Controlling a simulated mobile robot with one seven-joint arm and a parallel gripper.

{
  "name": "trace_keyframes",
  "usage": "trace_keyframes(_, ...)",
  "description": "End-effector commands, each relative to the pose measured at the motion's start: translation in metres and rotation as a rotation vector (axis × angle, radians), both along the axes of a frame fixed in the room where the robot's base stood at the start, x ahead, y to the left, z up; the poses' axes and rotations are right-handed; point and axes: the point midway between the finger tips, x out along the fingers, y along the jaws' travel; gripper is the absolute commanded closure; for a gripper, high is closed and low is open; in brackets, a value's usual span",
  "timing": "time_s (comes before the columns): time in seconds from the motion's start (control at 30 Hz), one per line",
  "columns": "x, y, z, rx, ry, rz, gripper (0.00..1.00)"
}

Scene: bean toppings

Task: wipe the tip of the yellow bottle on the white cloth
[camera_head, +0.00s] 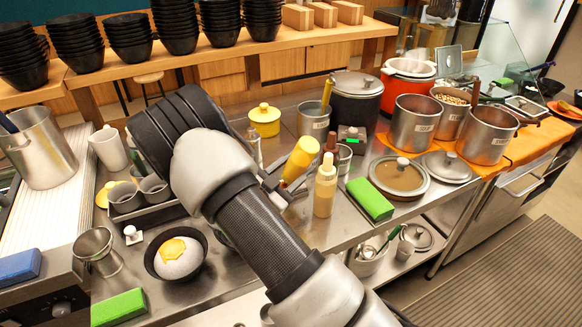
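The yellow bottle (301,157) is tilted, with its wide end up and to the right and its narrower end down by my gripper (279,187). My gripper appears shut on it, though my arm hides most of the fingers. I cannot make out the white cloth. My arm covers the middle of the counter and may hide it.
A black bowl (176,252) with rice and yellow topping sits left of my arm. Green blocks (370,199) (118,307) lie on both sides. Lids (399,175) and steel pots (415,122) stand to the right. A yellow lidded pot (264,119) is behind. The counter front right of my arm is clear.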

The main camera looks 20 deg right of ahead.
Motion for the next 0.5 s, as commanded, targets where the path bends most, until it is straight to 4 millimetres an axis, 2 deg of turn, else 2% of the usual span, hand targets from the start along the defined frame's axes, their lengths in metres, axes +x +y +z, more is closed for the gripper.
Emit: trace_keyframes(0.5, 0.005, -0.025, 0.002, -0.002, -0.002, -0.001, 0.61)
